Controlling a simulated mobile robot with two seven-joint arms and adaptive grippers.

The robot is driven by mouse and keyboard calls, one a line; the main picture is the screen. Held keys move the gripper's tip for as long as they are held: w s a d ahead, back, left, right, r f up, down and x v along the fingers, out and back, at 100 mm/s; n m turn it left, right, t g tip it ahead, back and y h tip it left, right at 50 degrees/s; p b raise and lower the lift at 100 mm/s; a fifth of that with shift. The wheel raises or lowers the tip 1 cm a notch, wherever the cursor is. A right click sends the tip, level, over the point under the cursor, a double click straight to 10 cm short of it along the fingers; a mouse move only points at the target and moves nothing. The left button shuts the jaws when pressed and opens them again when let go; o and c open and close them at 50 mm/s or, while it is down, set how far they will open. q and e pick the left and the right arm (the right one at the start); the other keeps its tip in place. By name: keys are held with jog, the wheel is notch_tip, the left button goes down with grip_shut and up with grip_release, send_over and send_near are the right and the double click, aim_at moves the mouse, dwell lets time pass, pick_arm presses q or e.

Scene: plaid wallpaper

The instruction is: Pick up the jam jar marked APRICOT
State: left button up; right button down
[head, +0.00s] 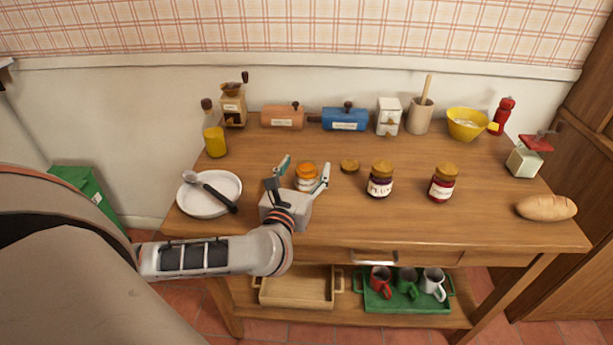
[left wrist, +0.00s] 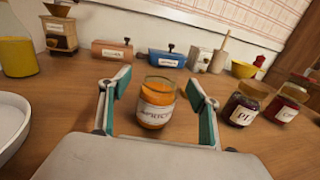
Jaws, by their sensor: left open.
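The apricot jar (head: 307,176) holds orange jam and stands upright on the wooden table, with no lid on it. In the left wrist view the jar (left wrist: 156,103) has a white label, partly readable. My left gripper (head: 304,173) is open, its two fingers on either side of the jar. In the left wrist view my left gripper (left wrist: 157,92) shows gaps between both fingers and the jar. A loose golden lid (head: 350,166) lies on the table right of the jar. My right gripper is not in view.
A dark jar marked PLUM (head: 380,180) and a red jar (head: 442,183) stand to the right. A white plate (head: 209,194) with a dark-handled utensil lies left. An oil bottle (head: 214,135), boxes and a yellow bowl (head: 467,123) line the back. The front middle is clear.

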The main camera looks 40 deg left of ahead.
pick_arm(q)
jog(key=shift+w+a, duration=0.25)
jog(key=shift+w, duration=0.4)
jog(key=c, duration=1.4)
